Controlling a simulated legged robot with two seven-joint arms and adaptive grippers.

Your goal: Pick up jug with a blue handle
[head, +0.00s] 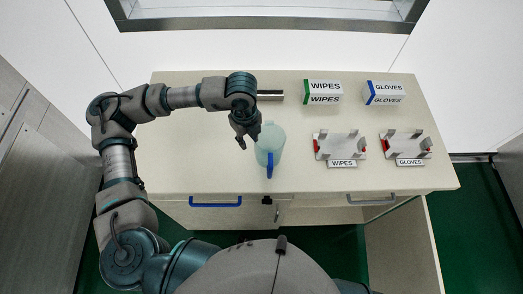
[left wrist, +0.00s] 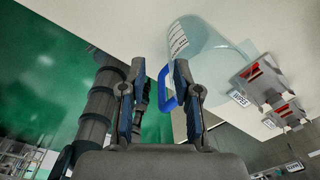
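The jug (head: 267,148) is pale, translucent blue-green and stands on the counter, its blue handle (head: 269,168) pointing toward the counter's front edge. In the left wrist view the jug (left wrist: 208,52) shows measuring marks. Its blue handle (left wrist: 166,88) appears between the two fingers, nearer the right-hand one; whether it is within their reach in depth I cannot tell. My left gripper (head: 246,138) is just left of the jug in the head view, above the counter. In the left wrist view its fingers (left wrist: 155,98) are apart, with no grip on the handle visible. My right gripper is out of view.
On the counter (head: 190,150), a wipes box (head: 323,92) and gloves box (head: 384,93) stand at the back right, with a wipes holder (head: 341,147) and gloves holder (head: 405,145) in front. A blue drawer handle (head: 215,204) is below the front edge. The counter's left part is clear.

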